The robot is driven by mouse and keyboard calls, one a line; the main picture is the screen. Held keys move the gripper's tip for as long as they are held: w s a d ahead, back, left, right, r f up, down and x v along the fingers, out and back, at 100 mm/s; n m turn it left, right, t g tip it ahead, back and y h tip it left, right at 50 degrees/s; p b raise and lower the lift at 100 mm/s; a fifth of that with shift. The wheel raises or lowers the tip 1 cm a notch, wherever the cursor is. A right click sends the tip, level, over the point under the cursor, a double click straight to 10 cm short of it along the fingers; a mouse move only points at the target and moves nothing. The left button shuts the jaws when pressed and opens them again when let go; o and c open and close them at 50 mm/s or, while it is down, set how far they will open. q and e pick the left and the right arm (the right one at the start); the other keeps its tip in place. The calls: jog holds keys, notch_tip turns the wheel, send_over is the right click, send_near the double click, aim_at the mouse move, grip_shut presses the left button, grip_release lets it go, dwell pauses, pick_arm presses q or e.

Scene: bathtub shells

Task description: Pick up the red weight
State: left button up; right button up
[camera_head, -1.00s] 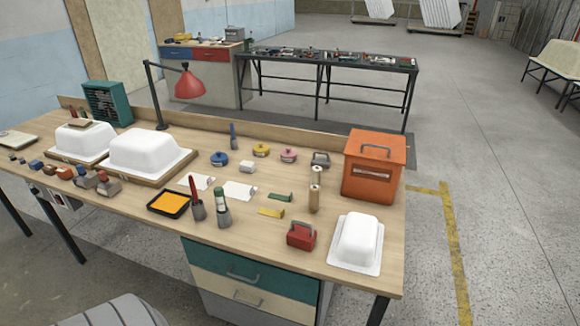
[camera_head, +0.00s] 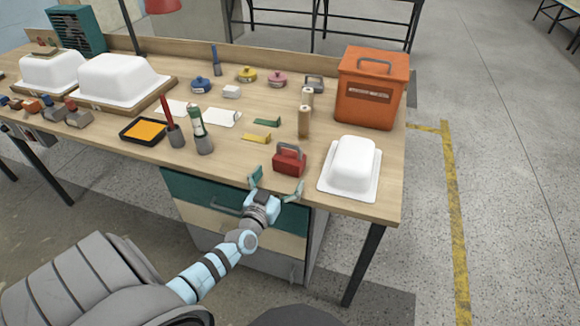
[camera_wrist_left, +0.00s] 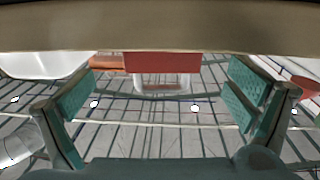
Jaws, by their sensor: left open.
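The red weight (camera_head: 289,163), a block with a grey handle on top, sits upright near the front edge of the wooden workbench (camera_head: 235,165). My left gripper (camera_head: 277,181) is open and empty at the bench's front edge, just in front of the weight. Its fingers spread to either side, pointing towards the weight. The left wrist view looks upside down: the red weight (camera_wrist_left: 160,62) hangs from the bench band at the top, centred between the open finger pads. I cannot tell whether the fingers touch it. My right gripper is out of view.
A white tub shell (camera_head: 353,165) stands close right of the weight. An orange box (camera_head: 370,90) stands at the back right. Brushes in grey holders (camera_head: 203,143) stand to the left.

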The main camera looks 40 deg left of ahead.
aim_at(285, 164)
pick_arm(q)
jog(key=x, duration=0.2)
jog(key=b+x, duration=0.1)
jog(key=x, duration=0.1)
jog(key=b+x, duration=0.1)
jog(key=x, duration=0.1)
jog(key=shift+w+a+r, duration=0.1)
jog(key=shift+r, duration=0.25)
jog(key=shift+w, duration=0.15)
jog(key=shift+r, duration=0.1)
jog(key=c, duration=1.8)
jog(key=shift+r, duration=0.25)
jog(key=shift+c, duration=1.1)
jog(key=shift+a+f, duration=0.1)
